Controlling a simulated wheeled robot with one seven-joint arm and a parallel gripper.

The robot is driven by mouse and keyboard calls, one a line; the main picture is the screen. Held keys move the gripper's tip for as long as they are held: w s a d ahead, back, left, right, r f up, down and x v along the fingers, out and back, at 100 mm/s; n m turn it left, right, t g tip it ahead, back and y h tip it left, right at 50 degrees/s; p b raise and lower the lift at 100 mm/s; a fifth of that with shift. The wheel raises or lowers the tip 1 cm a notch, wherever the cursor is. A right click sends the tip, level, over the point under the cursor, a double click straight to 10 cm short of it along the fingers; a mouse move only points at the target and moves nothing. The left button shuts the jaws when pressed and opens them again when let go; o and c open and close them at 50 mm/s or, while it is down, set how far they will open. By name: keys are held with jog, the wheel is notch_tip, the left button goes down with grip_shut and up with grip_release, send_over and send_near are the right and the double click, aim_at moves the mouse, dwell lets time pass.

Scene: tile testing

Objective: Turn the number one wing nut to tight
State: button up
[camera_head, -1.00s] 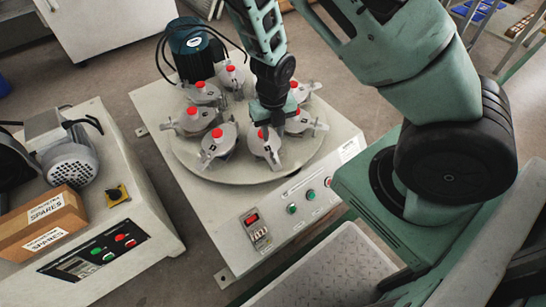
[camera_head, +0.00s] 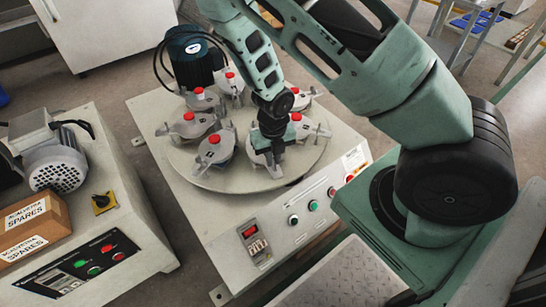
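A round grey turntable (camera_head: 205,176) on a white machine carries several metal clamp pots with red tops, such as the front-left pot (camera_head: 212,150), the left pot (camera_head: 190,124) and the back pot (camera_head: 231,86). No numbers are readable on them, and the wing nuts are too small to tell apart. My gripper (camera_head: 272,152) points down over the front-right pot (camera_head: 262,157) and hides its red top. The gripper's fingertips are dark against the pot, so I cannot tell whether they are apart, shut or touching it.
A dark motor (camera_head: 192,57) with black cables stands behind the turntable. The machine's front panel has a red display (camera_head: 250,232) and several buttons. Another machine at left carries a cardboard spares box (camera_head: 35,225) and a grey motor (camera_head: 60,165). Neighbouring pots stand close around my gripper.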

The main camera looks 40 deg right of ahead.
jog(key=shift+r, duration=0.1)
grip_shut()
jog(key=shift+m+p, duration=0.4)
jog(key=shift+p, duration=0.1)
jog(key=m+p, duration=0.2)
jog(key=p, duration=0.1)
jog(key=shift+r+m, duration=0.15)
jog(key=shift+m, duration=0.25)
jog(key=m+p, duration=0.4)
jog(key=m, duration=0.2)
jog(key=m+p, duration=0.2)
jog(key=m, duration=0.2)
jog(key=shift+m+p, duration=0.3)
jog(key=shift+m, duration=0.1)
jog(key=shift+f+m+p, duration=0.2)
jog(key=shift+m+p, duration=0.4)
jog(key=shift+m, duration=1.2)
